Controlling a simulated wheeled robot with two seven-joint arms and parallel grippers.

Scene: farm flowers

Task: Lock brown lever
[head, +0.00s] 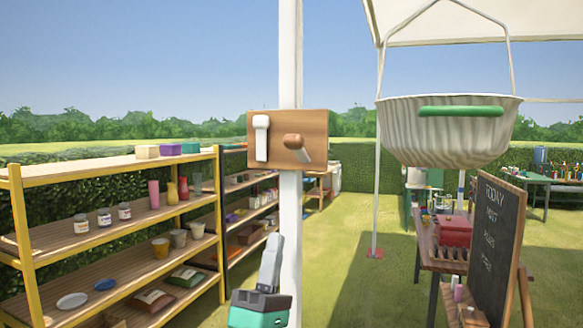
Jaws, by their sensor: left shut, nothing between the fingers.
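A wooden board (318,130) is fixed to the white post, with two levers on it. The brown lever (293,141) is on the right half; its brown end is up and to the left, and a pale part slants from it down to the right. The white lever (261,140) on the left half stands upright. My left gripper (275,240) points up below the board, in front of the post. It is shut and empty, well apart from both levers. My right gripper is not in view.
The white post (291,215) stands behind my gripper. Shelves (140,215) with cups, jars and packets fill the left. A hanging basin (445,135) with a green handle is at the upper right. A chalkboard (495,245) and a table stand below it. Grass between is open.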

